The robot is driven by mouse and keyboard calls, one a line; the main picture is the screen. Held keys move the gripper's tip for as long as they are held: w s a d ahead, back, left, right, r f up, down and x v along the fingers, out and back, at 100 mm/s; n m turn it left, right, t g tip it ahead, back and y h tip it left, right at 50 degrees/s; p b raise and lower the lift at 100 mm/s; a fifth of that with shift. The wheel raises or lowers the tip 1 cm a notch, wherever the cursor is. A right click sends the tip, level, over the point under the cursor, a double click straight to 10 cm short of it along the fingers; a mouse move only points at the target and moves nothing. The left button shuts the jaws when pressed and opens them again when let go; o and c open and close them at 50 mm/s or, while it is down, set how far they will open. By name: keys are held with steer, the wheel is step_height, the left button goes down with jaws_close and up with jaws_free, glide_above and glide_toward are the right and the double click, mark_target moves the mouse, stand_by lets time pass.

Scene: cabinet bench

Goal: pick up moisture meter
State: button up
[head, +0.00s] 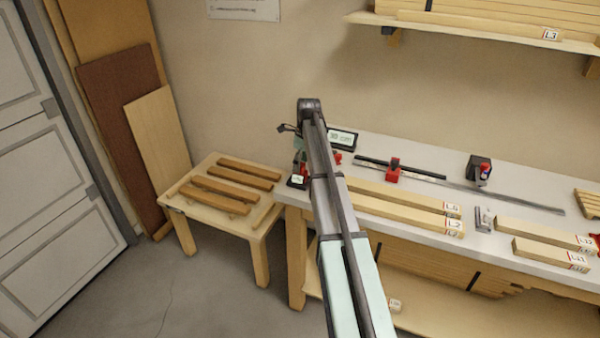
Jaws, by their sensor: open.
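A small dark device with a pale screen (297,181) lies at the left end of the white bench and looks like the moisture meter, though it is too small to be sure. My arm crosses the view in front of that bench end and hides part of the area. My gripper (287,128) seems to be the small dark forked part left of the arm's top. It is open, with nothing seen in it, and appears above and apart from the device. Its fingertips are hard to make out.
A display box (342,138) and red parts stand close by the arm. The bench (395,160) holds labelled wood bars (400,203), a rail with a red clamp (393,171) and a dark block (479,169). A low table (205,165) with wood strips stands left. A shelf (470,32) hangs above.

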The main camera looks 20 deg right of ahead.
steer(key=shift+w+f, duration=0.1)
steer(key=shift+f, duration=0.65)
jaws_close()
steer(key=shift+r, duration=0.1)
step_height(320, 180, up, 20)
steer(key=b, duration=0.4)
